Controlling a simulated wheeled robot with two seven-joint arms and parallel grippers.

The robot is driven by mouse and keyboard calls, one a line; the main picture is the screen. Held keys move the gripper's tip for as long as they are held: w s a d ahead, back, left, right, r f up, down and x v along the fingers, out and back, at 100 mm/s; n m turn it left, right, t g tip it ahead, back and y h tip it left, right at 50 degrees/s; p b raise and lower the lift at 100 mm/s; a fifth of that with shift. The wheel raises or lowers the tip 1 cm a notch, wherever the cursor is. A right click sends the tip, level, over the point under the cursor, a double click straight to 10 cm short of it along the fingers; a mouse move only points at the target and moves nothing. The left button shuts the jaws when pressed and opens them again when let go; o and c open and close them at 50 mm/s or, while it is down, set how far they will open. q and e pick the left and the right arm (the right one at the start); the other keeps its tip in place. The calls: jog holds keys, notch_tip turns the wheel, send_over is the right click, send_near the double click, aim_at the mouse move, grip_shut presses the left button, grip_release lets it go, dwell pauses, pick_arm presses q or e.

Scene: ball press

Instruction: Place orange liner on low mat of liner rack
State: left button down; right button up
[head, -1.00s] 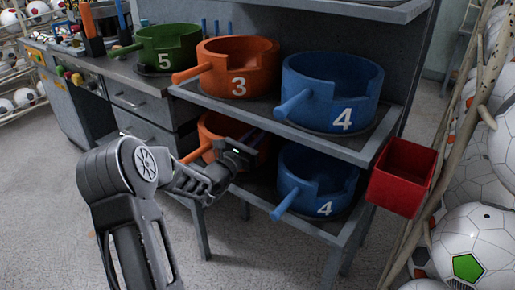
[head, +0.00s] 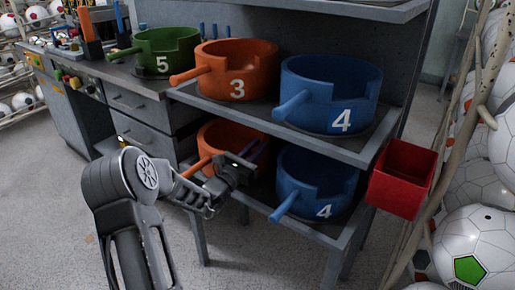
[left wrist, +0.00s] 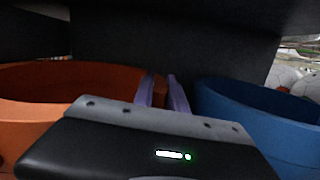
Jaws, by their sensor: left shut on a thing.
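The orange liner (head: 222,137) is at the left of the lower shelf of the liner rack (head: 345,148), its handle (head: 195,169) toward me. It also shows at the left in the left wrist view (left wrist: 35,110). My left gripper (head: 259,150) is at its right side, with the purple fingers (left wrist: 162,92) shut on the liner's wall. The gripper hides the liner's lower right part. The low mat under it is hidden, and I cannot tell whether the liner touches it. My right gripper is not in view.
A blue liner marked 4 (head: 318,185) stands close to the right of my gripper on the lower shelf; it also shows in the left wrist view (left wrist: 255,110). Above are another orange liner (head: 250,66) and blue liner (head: 332,95). A red bin (head: 402,180) hangs at right.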

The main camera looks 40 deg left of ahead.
pick_arm(q)
jog(key=c, duration=1.8)
grip_release()
jog(key=shift+f, duration=0.15)
jog(key=o, duration=0.5)
jog(key=shift+r, duration=0.25)
jog(key=s, duration=0.4)
jog(key=s+f+p, duration=0.1)
jog(key=s, duration=0.3)
jog(key=s+f, duration=0.1)
jog(key=s, duration=0.3)
jog(key=shift+d, duration=0.35)
jog(key=shift+w, duration=0.1)
